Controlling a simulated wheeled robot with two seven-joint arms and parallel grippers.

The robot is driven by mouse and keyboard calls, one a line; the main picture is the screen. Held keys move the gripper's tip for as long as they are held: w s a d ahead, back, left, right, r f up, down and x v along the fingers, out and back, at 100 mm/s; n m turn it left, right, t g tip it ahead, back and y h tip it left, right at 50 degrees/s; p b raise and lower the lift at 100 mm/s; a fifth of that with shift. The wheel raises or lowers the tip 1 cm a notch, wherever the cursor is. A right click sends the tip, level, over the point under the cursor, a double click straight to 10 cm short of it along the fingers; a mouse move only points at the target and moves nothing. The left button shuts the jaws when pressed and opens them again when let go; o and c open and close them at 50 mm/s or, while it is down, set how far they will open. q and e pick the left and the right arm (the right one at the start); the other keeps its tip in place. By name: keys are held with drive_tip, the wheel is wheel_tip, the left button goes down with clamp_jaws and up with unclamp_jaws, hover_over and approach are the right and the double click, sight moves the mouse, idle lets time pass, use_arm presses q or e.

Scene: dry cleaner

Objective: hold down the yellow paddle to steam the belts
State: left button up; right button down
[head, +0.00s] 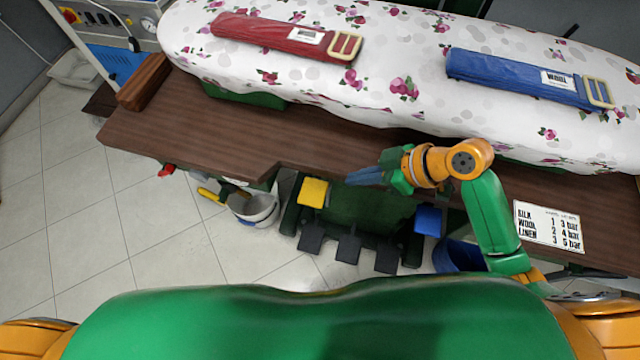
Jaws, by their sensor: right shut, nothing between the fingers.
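The yellow paddle (313,192) is on a dark green pedal unit (362,208) low under the table's front edge. My right gripper (352,178) is shut and empty, its fingers pointing left. In the picture its tips are to the right of the yellow paddle and slightly above it, with a visible gap. A red belt (260,36) and a blue belt (520,76) with a label reading WOOL lie apart on the flowered ironing board (400,50). The red belt's label is too small to read. My left gripper is out of view.
A blue paddle (428,221) and black pedals (349,247) share the unit. A white bucket (256,210) stands left of it. A sign (548,227) lists silk, wool and linen pressures. The brown table edge (200,130) overhangs.

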drive_tip(key=r, duration=0.1)
drive_tip(key=r+n, duration=0.1)
drive_tip(key=a+r+n, duration=0.1)
drive_tip(key=shift+s+r+y, duration=0.15)
drive_tip(key=shift+s+y, duration=0.2)
drive_tip(key=shift+y, duration=0.05)
hover_over(307, 192)
drive_tip(key=s+d, duration=0.1)
drive_tip(key=d, duration=0.2)
drive_tip(key=f, duration=0.7)
drive_tip(key=shift+a+f, duration=0.15)
drive_tip(key=shift+a, duration=0.05)
wheel_tip(307, 192, down, 3)
drive_tip(key=shift+r, duration=0.15)
drive_tip(key=shift+d+f+b, duration=0.15)
drive_tip(key=shift+f+b, duration=0.15)
drive_tip(key=shift+f, duration=0.35)
